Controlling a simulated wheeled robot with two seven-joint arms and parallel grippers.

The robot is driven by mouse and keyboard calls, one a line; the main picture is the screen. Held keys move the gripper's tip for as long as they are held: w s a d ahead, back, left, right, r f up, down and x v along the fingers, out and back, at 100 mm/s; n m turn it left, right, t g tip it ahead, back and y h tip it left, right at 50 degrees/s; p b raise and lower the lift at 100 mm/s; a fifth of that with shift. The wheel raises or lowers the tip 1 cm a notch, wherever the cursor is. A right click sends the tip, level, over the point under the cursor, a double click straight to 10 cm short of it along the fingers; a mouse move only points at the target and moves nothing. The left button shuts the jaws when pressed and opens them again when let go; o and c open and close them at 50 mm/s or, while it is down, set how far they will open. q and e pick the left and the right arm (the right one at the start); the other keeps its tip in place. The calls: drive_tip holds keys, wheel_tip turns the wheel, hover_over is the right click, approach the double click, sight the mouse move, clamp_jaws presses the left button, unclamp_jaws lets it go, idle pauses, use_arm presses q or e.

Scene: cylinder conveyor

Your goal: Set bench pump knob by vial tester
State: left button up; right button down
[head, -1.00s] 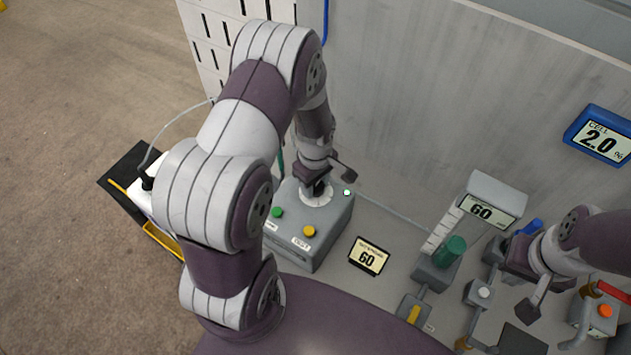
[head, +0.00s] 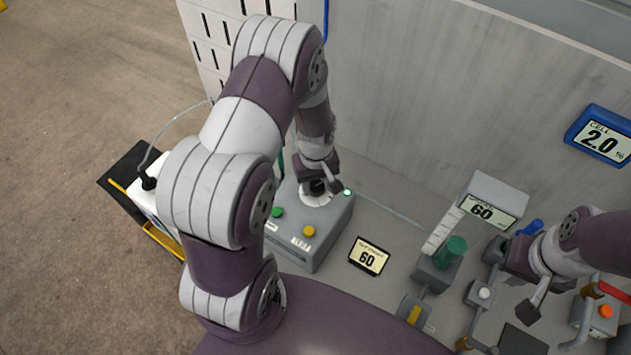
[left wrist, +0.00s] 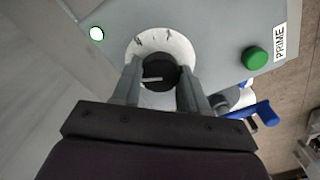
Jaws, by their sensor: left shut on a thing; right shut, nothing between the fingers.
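The bench pump (head: 312,235) is a grey box with a green button (head: 277,212), a yellow button (head: 309,231) and a lit lamp (head: 347,192). Its black knob (left wrist: 160,72) sits on a white dial (left wrist: 182,45), with a pale pointer line on the knob. My left gripper (head: 318,186) is over the dial and shut on the knob, one finger each side in the left wrist view (left wrist: 160,82). The vial tester display (head: 481,211) reads 60. A small sign (head: 369,257) on the bench also reads 60. My right gripper (head: 526,286) is shut and empty, over the fittings at right.
A green-capped vial (head: 453,250) stands in a grey holder below the display. A blue CELL display (head: 601,137) on the wall reads 2.0. An orange button (head: 605,311) is at far right. A white bottle (head: 150,198) with a tube stands left of the pump.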

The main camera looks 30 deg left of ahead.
use_arm(q)
drive_tip(key=m, duration=0.5)
drive_tip(key=shift+m, duration=0.3)
drive_tip(key=m, duration=0.4)
drive_tip(key=shift+d+m, duration=0.1)
drive_tip(key=shift+m, duration=0.6)
drive_tip(key=o, duration=1.1)
drive_tip(key=shift+s, duration=0.1)
drive_tip(key=shift+c, duration=0.2)
